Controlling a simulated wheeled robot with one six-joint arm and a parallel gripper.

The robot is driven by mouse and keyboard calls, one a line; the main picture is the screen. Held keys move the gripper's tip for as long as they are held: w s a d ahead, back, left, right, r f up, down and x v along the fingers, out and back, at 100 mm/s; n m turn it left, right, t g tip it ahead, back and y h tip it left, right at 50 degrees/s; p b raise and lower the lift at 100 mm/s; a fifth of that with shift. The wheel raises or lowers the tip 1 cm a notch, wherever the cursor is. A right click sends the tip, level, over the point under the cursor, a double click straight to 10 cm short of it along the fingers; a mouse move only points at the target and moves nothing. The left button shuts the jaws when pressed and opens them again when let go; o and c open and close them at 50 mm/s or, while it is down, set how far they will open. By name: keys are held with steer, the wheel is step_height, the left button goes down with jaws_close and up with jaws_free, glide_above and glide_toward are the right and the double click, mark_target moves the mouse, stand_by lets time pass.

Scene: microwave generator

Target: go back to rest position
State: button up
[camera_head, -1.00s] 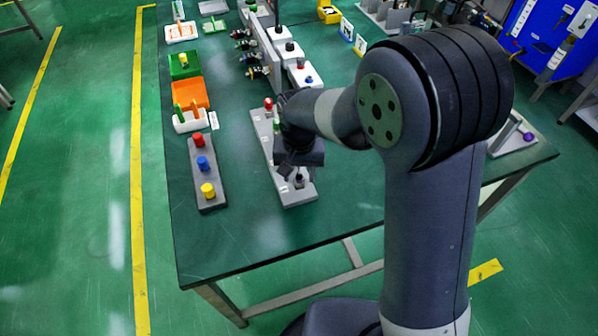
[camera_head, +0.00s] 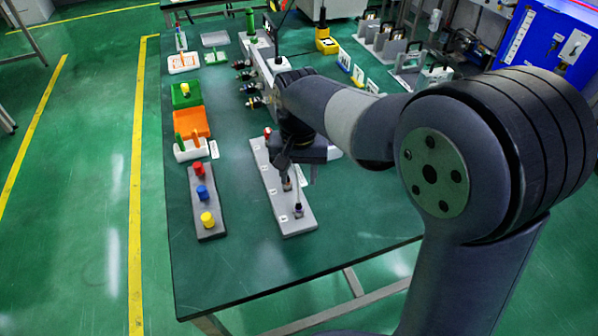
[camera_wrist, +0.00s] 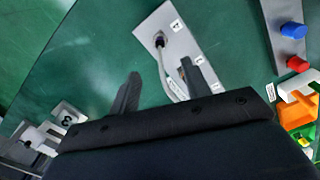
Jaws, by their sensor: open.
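My gripper (camera_head: 297,168) is above the light grey plate (camera_head: 271,190) on the green table. In the wrist view, my gripper's two dark fingers (camera_wrist: 158,82) stand apart with nothing held between them. The plate also shows in the wrist view (camera_wrist: 178,48), with a plug and pale cable (camera_wrist: 163,52) on it beyond the fingers. A small dark plug (camera_head: 298,211) stands near the plate's front end. My arm hides part of the table's middle and right.
To the left is a dark grey strip with red, blue (camera_head: 202,192) and yellow (camera_head: 206,219) cylinders. Orange (camera_head: 191,123) and green (camera_head: 186,95) trays lie behind it. Grey equipment stands further back. The table's front left is clear.

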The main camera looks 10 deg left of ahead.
mark_target(298, 203)
steer(key=shift+f, duration=0.15)
step_height(298, 203, down, 10)
steer(key=shift+f, duration=0.35)
steer(key=shift+n, duration=0.3)
steer(key=shift+r, duration=0.1)
